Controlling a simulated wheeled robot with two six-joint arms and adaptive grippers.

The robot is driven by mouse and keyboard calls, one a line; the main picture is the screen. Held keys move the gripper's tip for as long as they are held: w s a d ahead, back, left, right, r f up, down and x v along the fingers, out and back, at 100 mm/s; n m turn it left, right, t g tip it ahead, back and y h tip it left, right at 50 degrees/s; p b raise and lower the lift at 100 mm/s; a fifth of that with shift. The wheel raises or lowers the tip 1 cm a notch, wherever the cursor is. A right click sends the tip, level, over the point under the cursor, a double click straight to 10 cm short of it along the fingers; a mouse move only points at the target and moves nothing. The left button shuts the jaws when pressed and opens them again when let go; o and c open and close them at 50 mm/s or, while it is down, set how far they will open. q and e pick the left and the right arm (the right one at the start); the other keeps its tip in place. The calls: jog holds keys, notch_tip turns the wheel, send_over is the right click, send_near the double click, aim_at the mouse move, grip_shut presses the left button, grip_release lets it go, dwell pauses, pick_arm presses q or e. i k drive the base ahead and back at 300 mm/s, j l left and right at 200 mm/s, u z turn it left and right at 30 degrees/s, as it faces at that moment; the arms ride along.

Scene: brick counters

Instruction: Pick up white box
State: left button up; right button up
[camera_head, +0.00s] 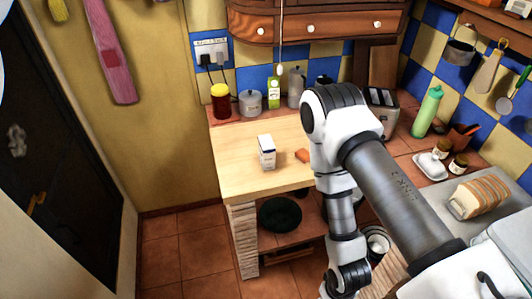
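The white box (267,153) stands upright on the light wooden counter (240,175), left of my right arm. It is small, with darker marking on its front face. My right arm reaches in from the lower right, bends at a high elbow and hangs down in front of the counter. Its wrist is at the bottom edge, and its gripper is not visible. My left arm and gripper are out of view. Nothing touches the box.
A red-brown jar (221,104), a grey canister (250,103) and a green carton (274,93) stand behind the box. A small orange item (303,156) lies to its right. Further right are a toaster (383,112), green bottle (427,112) and sliced bread (480,195).

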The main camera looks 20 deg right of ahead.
aim_at(267, 149)
jog(key=l+z, duration=0.35)
jog(key=l, duration=0.2)
jog(key=l+z, duration=0.35)
jog(key=l, duration=0.2)
jog(key=i, duration=0.05)
